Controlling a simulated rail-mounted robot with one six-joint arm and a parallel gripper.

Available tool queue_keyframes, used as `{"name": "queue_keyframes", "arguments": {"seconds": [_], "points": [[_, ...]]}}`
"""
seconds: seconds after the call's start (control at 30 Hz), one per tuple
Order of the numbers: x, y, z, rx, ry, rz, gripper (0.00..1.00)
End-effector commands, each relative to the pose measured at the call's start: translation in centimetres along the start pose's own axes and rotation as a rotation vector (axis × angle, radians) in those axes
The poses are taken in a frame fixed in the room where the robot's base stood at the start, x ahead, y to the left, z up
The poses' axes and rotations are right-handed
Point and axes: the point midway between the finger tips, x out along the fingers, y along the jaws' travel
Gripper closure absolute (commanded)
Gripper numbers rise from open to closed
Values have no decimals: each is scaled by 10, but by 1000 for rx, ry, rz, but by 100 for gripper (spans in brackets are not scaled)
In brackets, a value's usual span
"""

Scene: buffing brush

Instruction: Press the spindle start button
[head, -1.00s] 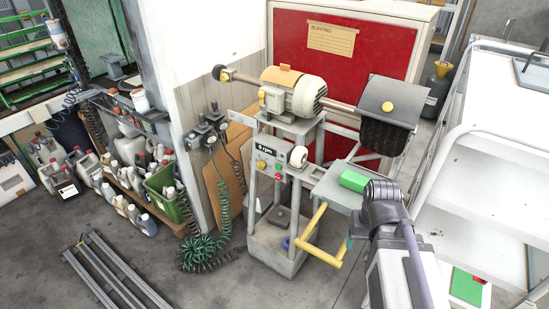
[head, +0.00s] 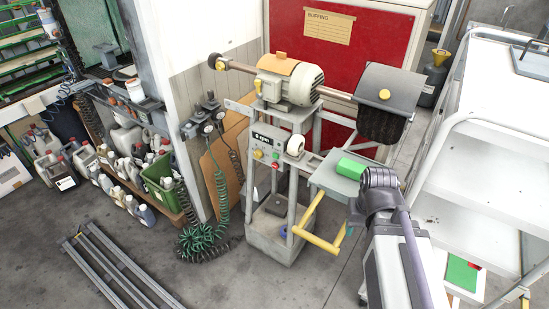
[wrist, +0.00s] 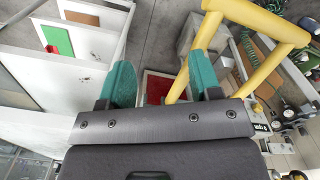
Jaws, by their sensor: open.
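The buffing machine's control panel (head: 265,147) faces forward under the motor in the head view. It carries a dark rpm display (head: 262,138), a yellow knob (head: 257,154), a small green button (head: 276,155) and a red button (head: 274,166). Labels on the buttons are too small to read. My gripper (wrist: 163,82) is open and empty in the wrist view, with teal fingers apart. In the head view my arm mostly hides it, to the right of and apart from the panel. The right finger appears close to a yellow bar (wrist: 262,75); contact cannot be told.
The yellow tube frame (head: 318,240) juts out in front of the machine, between my arm and the panel. A green block (head: 350,168) lies on a grey shelf. A white cart (head: 480,160) stands close on the right. Open floor lies front left, beyond metal rails (head: 115,270).

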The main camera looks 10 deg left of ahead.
Motion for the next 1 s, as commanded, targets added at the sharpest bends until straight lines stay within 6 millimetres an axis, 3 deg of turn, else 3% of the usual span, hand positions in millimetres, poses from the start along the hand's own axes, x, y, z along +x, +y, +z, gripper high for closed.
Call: {"name": "queue_keyframes", "arguments": {"seconds": [0.07,0.6,1.0], "points": [[0,0,0,0,0,0,50],[0,0,0,0,0,0,100],[0,0,0,0,0,0,100]]}}
